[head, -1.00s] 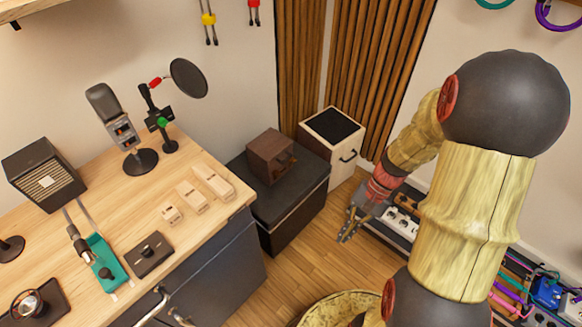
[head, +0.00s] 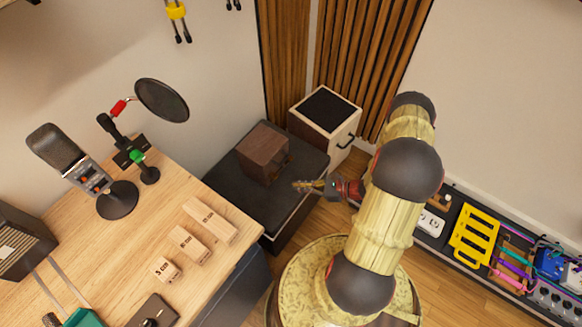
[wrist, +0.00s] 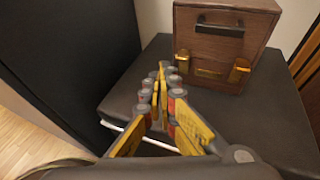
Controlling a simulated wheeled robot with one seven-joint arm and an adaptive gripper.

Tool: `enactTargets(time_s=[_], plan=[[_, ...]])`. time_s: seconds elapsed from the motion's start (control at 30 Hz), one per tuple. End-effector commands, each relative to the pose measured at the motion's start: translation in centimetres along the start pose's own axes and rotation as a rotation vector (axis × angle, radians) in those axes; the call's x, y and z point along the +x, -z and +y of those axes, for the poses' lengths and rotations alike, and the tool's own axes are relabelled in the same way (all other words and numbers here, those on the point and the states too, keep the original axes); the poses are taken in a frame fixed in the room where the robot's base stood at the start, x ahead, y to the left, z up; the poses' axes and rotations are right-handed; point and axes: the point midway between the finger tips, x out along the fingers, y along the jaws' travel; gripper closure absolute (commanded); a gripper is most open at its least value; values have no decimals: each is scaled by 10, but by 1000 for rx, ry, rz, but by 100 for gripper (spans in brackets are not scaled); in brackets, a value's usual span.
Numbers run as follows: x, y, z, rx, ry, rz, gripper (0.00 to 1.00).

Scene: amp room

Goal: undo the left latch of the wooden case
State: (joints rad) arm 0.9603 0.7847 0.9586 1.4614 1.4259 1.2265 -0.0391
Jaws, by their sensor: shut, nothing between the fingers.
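The wooden case (head: 262,148) is a small dark brown box on a black-topped stand. In the wrist view the case (wrist: 212,48) shows its front, with a dark handle (wrist: 220,27) high up. Its left latch (wrist: 182,60) is a brass piece low on the front's left side. A matching right latch (wrist: 238,71) is on the other side. My gripper (head: 298,185) is shut and empty, in front of the case. In the wrist view its fingertips (wrist: 163,66) appear just left of the left latch; I cannot tell whether they touch it.
The black stand top (wrist: 265,125) is clear around the case. A wood-sided cabinet (head: 325,112) with a black top stands behind it. A wooden desk (head: 150,222) with a microphone (head: 85,172) and labelled blocks (head: 190,243) is to the left. A pedalboard (head: 480,240) lies at right.

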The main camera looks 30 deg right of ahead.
Motion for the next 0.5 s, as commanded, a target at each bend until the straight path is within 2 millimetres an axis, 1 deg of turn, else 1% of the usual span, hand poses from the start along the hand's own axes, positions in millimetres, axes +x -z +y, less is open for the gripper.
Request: enactTargets(time_s=[0.03, 0.13, 0.2, 0.33, 0.5], plan=[[-1, -2, -11, -2, 26, -7, 100], [-2, -6, -26, 1, 71, -20, 100], [-2, -9, -30, 5, 87, -31, 100], [3, -10, -31, 1, 85, -37, 100], [16, -11, -31, 1, 83, -36, 100]])
